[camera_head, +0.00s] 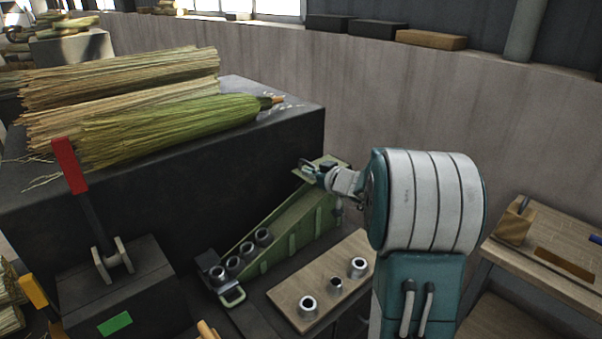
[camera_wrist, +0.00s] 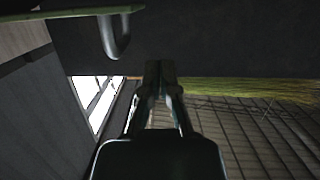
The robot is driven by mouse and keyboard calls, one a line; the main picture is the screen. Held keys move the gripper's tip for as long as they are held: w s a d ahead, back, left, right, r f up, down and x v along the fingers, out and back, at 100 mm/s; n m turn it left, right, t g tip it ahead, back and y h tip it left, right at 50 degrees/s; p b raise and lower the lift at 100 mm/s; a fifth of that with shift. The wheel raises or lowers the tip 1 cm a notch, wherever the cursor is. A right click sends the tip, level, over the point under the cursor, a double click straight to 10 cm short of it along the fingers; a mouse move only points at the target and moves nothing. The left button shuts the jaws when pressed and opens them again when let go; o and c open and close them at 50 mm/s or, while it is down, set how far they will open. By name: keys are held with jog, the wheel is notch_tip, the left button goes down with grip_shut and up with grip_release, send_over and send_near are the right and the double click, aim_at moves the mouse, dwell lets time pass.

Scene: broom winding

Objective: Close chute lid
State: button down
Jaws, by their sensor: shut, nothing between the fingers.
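The green chute (camera_head: 290,228) slopes down to the left beside the dark block, with several grey metal rings (camera_head: 248,254) in its lower end. A pale loop handle (camera_head: 232,297) sits at that low end. A green flat piece at the chute's upper end (camera_head: 335,161), which may be the lid, is partly hidden behind my gripper (camera_head: 308,169). My gripper is shut and empty there; I cannot tell whether it touches. In the wrist view my shut fingers (camera_wrist: 160,68) are apart from a green plate edge (camera_wrist: 60,13) with a curved metal handle (camera_wrist: 115,38).
Straw bundles (camera_head: 120,90) lie on the dark block (camera_head: 270,135). A wooden board (camera_head: 325,275) with three metal rings is just right of the chute. A red-handled lever (camera_head: 70,165) stands at left. A wooden table (camera_head: 550,245) is at right.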

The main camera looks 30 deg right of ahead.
jog(key=s+d, duration=0.1)
jog(key=s, duration=0.4)
jog(key=w+r+g+h, duration=0.3)
jog(key=r+g, duration=0.3)
jog(key=r, duration=0.6)
send_near(301, 158)
jog(key=w+f, duration=0.1)
jog(key=w, duration=0.2)
notch_tip(301, 158, down, 2)
jog(key=shift+w+f, duration=0.15)
jog(key=shift+f, duration=0.1)
jog(key=shift+d+f, duration=0.15)
jog(key=shift+f, duration=0.6)
jog(key=shift+n, duration=0.3)
